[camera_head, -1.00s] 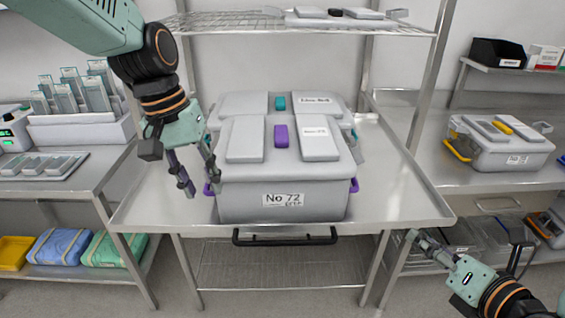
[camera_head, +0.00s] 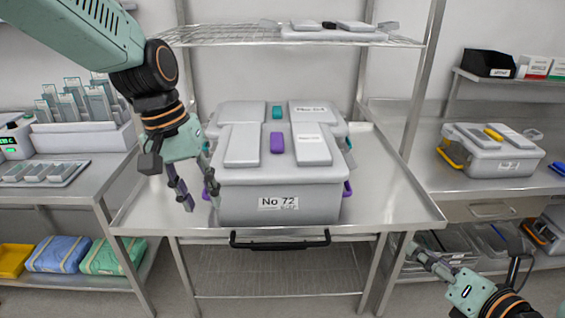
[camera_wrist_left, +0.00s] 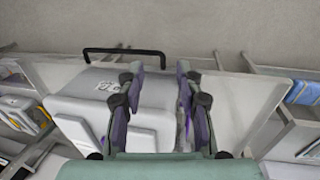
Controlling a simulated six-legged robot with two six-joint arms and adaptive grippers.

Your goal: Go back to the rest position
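My left gripper (camera_head: 197,193) hangs fingers down at the left side of the grey box labelled No 72 (camera_head: 240,205), above the steel table. Its fingers are spread apart with nothing between them in the head view. In the left wrist view the same gripper (camera_wrist_left: 160,85) shows two separated fingers, with the grey box (camera_wrist_left: 75,98) beyond and partly behind the fingers. I cannot tell whether a finger touches the box. My right gripper (camera_head: 424,252) is at the lower right, in front of the right-hand lower shelf. Its fingers look close together, but they are too small to judge.
The steel table (camera_head: 395,205) has clear room right of the box. A second grey box (camera_head: 241,112) stands behind. A wire shelf (camera_head: 215,36) is above. A bench at left holds trays (camera_head: 45,172); another at right holds a grey case (camera_head: 490,160).

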